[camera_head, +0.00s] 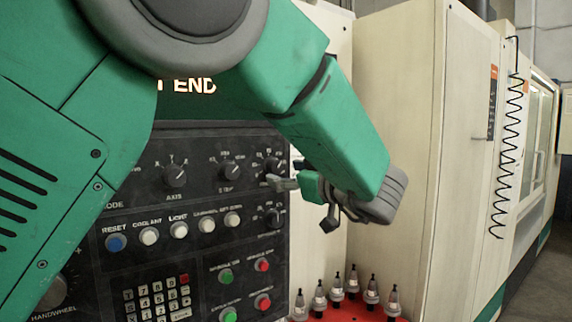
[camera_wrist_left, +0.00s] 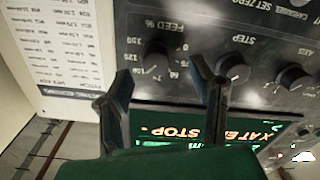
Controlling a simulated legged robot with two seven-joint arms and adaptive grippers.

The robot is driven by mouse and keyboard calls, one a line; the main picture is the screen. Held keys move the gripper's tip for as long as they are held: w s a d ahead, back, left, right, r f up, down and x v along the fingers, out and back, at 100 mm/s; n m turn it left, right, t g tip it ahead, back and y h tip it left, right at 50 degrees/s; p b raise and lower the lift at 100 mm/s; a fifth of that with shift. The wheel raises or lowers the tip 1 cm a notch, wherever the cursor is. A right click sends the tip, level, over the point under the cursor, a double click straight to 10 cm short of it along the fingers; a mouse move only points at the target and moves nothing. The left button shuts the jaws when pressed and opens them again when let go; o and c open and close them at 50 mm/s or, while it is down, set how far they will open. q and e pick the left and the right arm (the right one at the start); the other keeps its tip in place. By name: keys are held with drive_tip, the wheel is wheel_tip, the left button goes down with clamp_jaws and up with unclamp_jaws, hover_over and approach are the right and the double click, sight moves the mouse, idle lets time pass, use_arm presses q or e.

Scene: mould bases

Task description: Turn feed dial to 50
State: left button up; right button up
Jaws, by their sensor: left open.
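The feed dial (camera_head: 273,166) is a dark round knob at the upper right of the black control panel (camera_head: 135,262). In the wrist view the feed dial (camera_wrist_left: 156,63) appears upside down, under the label FEED %, with numbers around it. My left gripper (camera_head: 290,176) is open, just right of the dial in the head view. In the wrist view my left gripper (camera_wrist_left: 161,70) has its two fingers spread, one on each side of the dial; I cannot tell whether they touch it. The dial's exact setting is too small to read.
The step dial (camera_head: 230,171) and axis dial (camera_head: 174,176) sit left of the feed dial. Below are rows of buttons and a keypad (camera_head: 158,299). Several tool holders (camera_head: 337,289) stand on a red surface at lower right. A lit screen (camera_wrist_left: 190,130) shows in the wrist view.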

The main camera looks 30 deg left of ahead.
sight(278, 168)
use_arm(q)
drive_tip(key=x, duration=0.3)
drive_tip(key=shift+w+p, duration=0.15)
drive_tip(key=shift+p, duration=0.2)
drive_tip(key=shift+w+a+r, duration=0.15)
drive_tip(key=shift+r, duration=0.15)
drive_tip(key=shift+w+d+r+t, duration=0.1)
drive_tip(key=shift+w+d+t, duration=0.15)
drive_tip(key=shift+d, duration=0.4)
drive_tip(key=shift+a, duration=0.15)
drive_tip(key=shift+s+a, duration=0.1)
drive_tip(key=shift+a, duration=0.7)
drive_tip(key=c, duration=1)
drive_tip(key=shift+a, duration=0.15)
drive_tip(key=shift+c, duration=0.7)
drive_tip(key=shift+d, duration=0.25)
use_arm(e)
drive_tip(key=shift+d+r, duration=0.35)
drive_tip(key=shift+r, duration=0.25)
